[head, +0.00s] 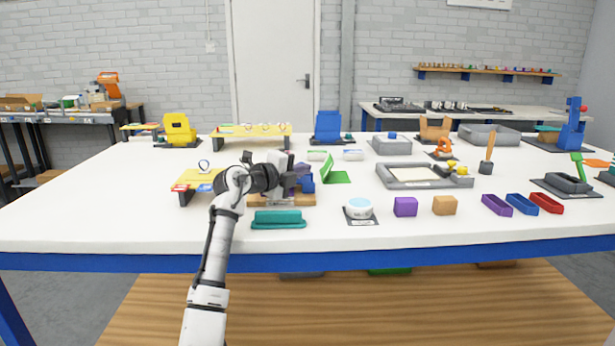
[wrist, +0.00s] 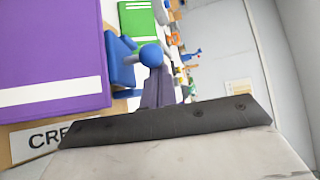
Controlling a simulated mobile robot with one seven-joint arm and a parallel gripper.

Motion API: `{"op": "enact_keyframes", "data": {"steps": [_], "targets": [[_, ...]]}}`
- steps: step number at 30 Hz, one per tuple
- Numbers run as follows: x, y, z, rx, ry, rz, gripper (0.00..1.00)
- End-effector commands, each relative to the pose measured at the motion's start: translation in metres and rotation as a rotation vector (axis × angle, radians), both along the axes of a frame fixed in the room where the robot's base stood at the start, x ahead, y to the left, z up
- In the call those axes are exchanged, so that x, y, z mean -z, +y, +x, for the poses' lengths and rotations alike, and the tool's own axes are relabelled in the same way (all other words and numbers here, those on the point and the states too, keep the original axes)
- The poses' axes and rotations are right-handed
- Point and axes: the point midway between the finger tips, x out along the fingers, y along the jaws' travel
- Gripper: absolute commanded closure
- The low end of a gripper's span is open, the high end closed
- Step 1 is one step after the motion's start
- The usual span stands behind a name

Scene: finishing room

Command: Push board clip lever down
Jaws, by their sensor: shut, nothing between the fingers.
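The board clip is blue (wrist: 122,62), with a lever ending in a round blue knob (wrist: 151,55). It stands at the edge of a wooden board (head: 290,200), beside a purple block or book (wrist: 50,60) with a white stripe. In the head view the blue clip (head: 307,184) shows just right of my gripper (head: 303,169). My gripper is shut and empty. In the wrist view its grey-purple fingers (wrist: 160,88) are right at the knob; I cannot tell whether they touch it. The lever's exact angle is unclear, and my arm hides part of the board.
A green stand (head: 333,172) is just right of the clip. A teal tray (head: 278,219) lies in front, and a yellow rack (head: 198,179) is to the left. A white round device (head: 359,208) and a purple block (head: 405,207) stand to the right. The table's front strip is clear.

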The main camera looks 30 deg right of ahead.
Motion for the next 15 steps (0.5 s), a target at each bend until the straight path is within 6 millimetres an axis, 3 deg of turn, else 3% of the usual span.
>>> {"op": "enact_keyframes", "data": {"steps": [15], "targets": [[0.0035,0.0047,0.0045,-0.003,0.000,0.002,1.00]]}}
